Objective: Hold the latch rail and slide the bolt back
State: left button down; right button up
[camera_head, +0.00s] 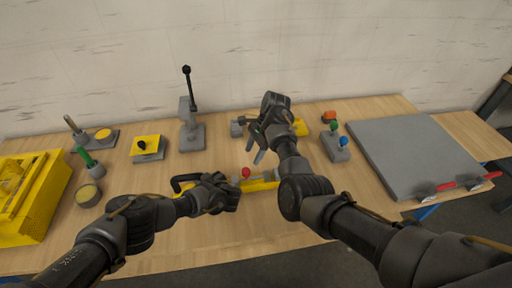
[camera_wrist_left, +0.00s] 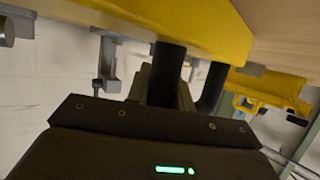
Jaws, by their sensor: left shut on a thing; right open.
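The latch rail (camera_head: 262,184) is a long yellow bar lying on the wooden table near its front, with a grey bolt part and a red knob (camera_head: 245,172) on top. A black handle (camera_head: 181,180) shows at its left end. My left gripper (camera_head: 222,190) is shut at the rail's handle and hides part of it.
A lever stand (camera_head: 191,133), a yellow-topped box (camera_head: 147,147) and a green-handled part (camera_head: 86,160) stand to the left. A yellow crate (camera_head: 32,195) is at far left. A block with blue and green knobs (camera_head: 336,149) and a large grey panel (camera_head: 410,152) are to the right.

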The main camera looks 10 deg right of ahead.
jog(key=shift+v, duration=1.15)
pick_arm(q)
jog(key=c, duration=1.1)
grip_release()
jog(key=shift+c, duration=0.2)
jog(key=v, duration=1.2)
pick_arm(e)
jog(key=shift+d+f, duration=0.1)
